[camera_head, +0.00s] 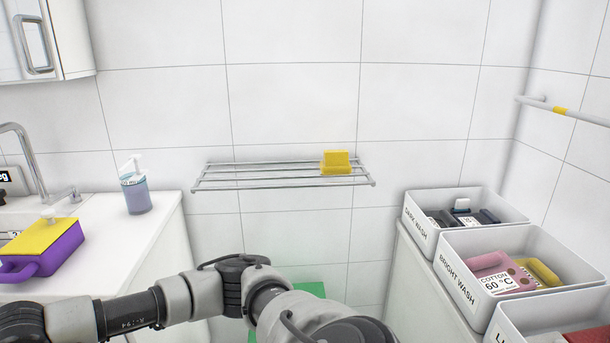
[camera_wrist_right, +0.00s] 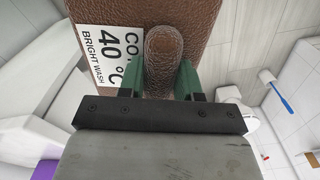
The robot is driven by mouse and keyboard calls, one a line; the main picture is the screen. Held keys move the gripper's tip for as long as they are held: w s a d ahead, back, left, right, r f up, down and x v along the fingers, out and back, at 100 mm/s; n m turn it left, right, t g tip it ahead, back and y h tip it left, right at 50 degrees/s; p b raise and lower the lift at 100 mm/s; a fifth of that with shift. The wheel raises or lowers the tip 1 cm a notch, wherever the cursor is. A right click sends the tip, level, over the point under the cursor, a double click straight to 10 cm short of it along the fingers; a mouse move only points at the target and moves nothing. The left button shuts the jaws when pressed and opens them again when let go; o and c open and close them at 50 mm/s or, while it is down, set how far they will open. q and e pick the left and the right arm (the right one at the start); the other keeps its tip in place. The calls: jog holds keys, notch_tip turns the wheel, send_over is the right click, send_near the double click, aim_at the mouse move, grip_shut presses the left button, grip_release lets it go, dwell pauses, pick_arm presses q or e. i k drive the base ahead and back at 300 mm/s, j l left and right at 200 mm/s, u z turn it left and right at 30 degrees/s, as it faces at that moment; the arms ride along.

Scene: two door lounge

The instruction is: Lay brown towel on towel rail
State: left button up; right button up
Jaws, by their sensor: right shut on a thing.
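The brown towel (camera_wrist_right: 200,15) fills the top of the right wrist view. It has a leathery texture, a raised grip part and a white label reading 40 °C and BRIGHT WASH. My right gripper (camera_wrist_right: 160,78) is shut on the raised part, its green fingers on either side. The towel does not show in the head view. A barred metal rack (camera_head: 280,186) is on the back wall, with a yellow folded piece (camera_head: 336,163) at its right. A single rail (camera_head: 585,117) with a yellow band is on the right wall; I cannot tell which is the towel rail. My left gripper is not seen.
White bins (camera_head: 460,239) labelled DARK WASH and BRIGHT WASH stand at the right with items inside. At left, a counter (camera_head: 110,235) holds a soap dispenser (camera_head: 136,195) and a purple-yellow item (camera_head: 45,250). A wall cabinet (camera_head: 75,40) hangs upper left. The rack's left part is clear.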

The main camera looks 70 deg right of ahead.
aim_at(247, 173)
jog(key=l+z, duration=0.15)
jog(key=z, duration=0.25)
jog(key=i+z, duration=0.15)
jog(key=z, duration=0.3)
jog(key=i+l+z, duration=0.1)
jog(key=z, duration=0.3)
